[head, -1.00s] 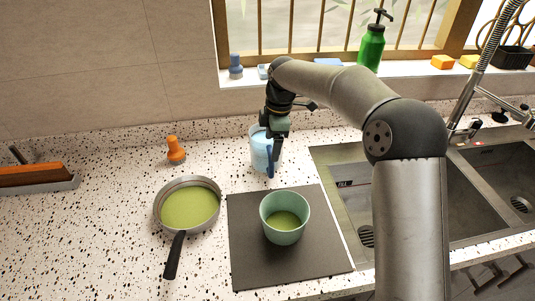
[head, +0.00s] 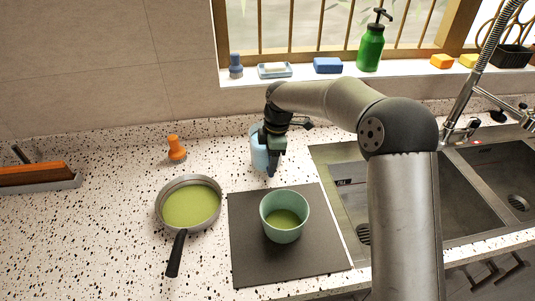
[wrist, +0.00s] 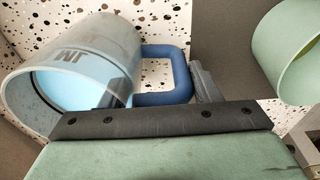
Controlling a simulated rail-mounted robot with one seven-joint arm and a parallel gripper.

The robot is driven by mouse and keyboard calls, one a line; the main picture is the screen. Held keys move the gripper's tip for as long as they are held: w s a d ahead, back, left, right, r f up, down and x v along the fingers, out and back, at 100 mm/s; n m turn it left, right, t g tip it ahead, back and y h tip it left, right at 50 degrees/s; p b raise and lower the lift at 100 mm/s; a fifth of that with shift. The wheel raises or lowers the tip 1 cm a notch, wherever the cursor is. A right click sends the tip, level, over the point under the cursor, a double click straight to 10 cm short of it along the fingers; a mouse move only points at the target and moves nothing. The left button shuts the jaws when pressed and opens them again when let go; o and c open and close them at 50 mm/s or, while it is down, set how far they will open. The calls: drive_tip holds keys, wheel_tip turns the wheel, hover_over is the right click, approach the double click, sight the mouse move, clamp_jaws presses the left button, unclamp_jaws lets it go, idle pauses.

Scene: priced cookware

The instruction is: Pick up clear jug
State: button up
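The clear jug (head: 257,150) stands on the speckled counter behind the dark mat, partly hidden by my gripper (head: 271,168). In the wrist view the jug (wrist: 85,65) is see-through and pale blue, with dark lettering and a blue handle (wrist: 183,75). My gripper also shows in the wrist view (wrist: 162,80), with its fingers apart. One finger is by the jug's wall and the other is just beyond the outer side of the handle, so the handle lies between them. I cannot see either finger pressing on it.
A green cup (head: 284,216) stands on the dark mat (head: 250,262), close in front of my gripper. A pan (head: 190,205) with green contents sits to the left, an orange shaker (head: 176,148) behind it. The sink (head: 345,190) is to the right.

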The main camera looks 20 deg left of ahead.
drive_tip(key=shift+r, duration=0.15)
clamp_jaws()
drive_tip(key=shift+w+r, duration=0.1)
drive_tip(key=shift+r, duration=0.1)
drive_tip(key=shift+r+b, duration=0.3)
drive_tip(key=shift+r, duration=1.1)
drive_tip(key=s+d+r+b, duration=0.4)
drive_tip(key=d+r, duration=0.5)
drive_tip(key=d, duration=0.4)
drive_tip(key=shift+s+r, duration=0.2)
drive_tip(key=shift+r, duration=0.15)
drive_tip(key=shift+d, duration=0.15)
